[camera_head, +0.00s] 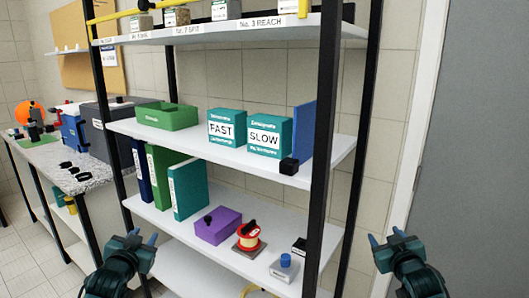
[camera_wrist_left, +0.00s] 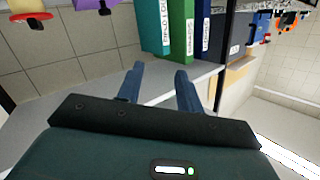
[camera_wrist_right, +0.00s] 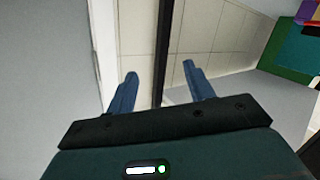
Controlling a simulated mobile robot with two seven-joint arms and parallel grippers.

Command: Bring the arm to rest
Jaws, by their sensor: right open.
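My left gripper (camera_head: 143,237) is low at the left of the head view, in front of the shelf rack. Its fingers are apart with nothing between them, and in the left wrist view (camera_wrist_left: 160,76) they point toward the rack. My right gripper (camera_head: 386,236) is low at the right, beside the rack's right post and in front of the wall. It is open and empty; in the right wrist view (camera_wrist_right: 160,72) a dark post shows between and beyond its fingers.
The shelf rack (camera_head: 325,130) stands close ahead. Its shelves hold FAST (camera_head: 227,128) and SLOW (camera_head: 269,134) boxes, a green tray (camera_head: 167,117), binders (camera_head: 187,190), a purple box (camera_head: 218,226) and a red-and-yellow spool (camera_head: 248,238). A cluttered bench (camera_head: 75,172) is at left, a grey door (camera_head: 470,140) at right.

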